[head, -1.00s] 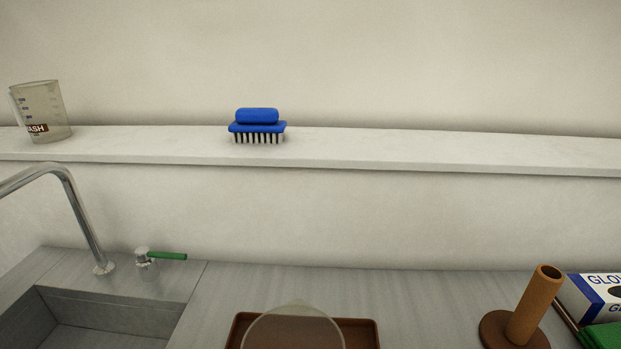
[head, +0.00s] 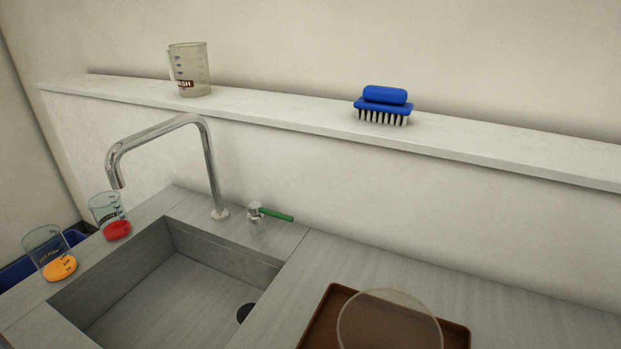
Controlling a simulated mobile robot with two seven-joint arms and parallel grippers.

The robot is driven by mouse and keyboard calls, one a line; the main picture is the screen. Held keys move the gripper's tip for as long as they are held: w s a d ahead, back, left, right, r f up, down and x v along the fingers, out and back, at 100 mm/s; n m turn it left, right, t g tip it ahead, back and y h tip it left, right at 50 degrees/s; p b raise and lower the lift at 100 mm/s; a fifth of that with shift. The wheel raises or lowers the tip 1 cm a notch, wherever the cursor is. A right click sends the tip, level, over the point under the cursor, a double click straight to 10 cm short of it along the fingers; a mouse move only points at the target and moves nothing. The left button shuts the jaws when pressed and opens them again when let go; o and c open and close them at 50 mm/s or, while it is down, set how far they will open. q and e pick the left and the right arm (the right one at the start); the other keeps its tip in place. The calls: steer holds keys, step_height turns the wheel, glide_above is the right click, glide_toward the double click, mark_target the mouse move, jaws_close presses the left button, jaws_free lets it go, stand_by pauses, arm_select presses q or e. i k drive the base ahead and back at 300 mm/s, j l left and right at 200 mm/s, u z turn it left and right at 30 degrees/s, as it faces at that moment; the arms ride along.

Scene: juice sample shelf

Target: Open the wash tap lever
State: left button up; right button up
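The wash tap lever (head: 277,214) is a short green handle on a small metal valve (head: 255,214) at the back rim of the sink. It points to the right, roughly level. The curved metal tap spout (head: 209,165) stands just left of the valve and arches over toward the left side of the sink. No water shows at the spout's mouth. Neither of my grippers is in the head view.
The sink basin (head: 165,301) is empty, with a dark drain. Beakers with red (head: 117,230) and orange (head: 60,267) contents stand on its left rim. A brown tray (head: 457,332) with a clear round item lies right. The shelf (head: 290,118) holds a WASH beaker (head: 190,70) and blue brush (head: 384,104).

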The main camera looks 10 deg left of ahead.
mark_target(255, 208)
steer(key=i+j+u, duration=0.1)
steer(key=u, duration=0.25)
steer(key=i+j+u, duration=0.15)
steer(key=j+u, duration=0.2)
steer(key=i+j+u, duration=0.1)
steer(key=u, duration=0.25)
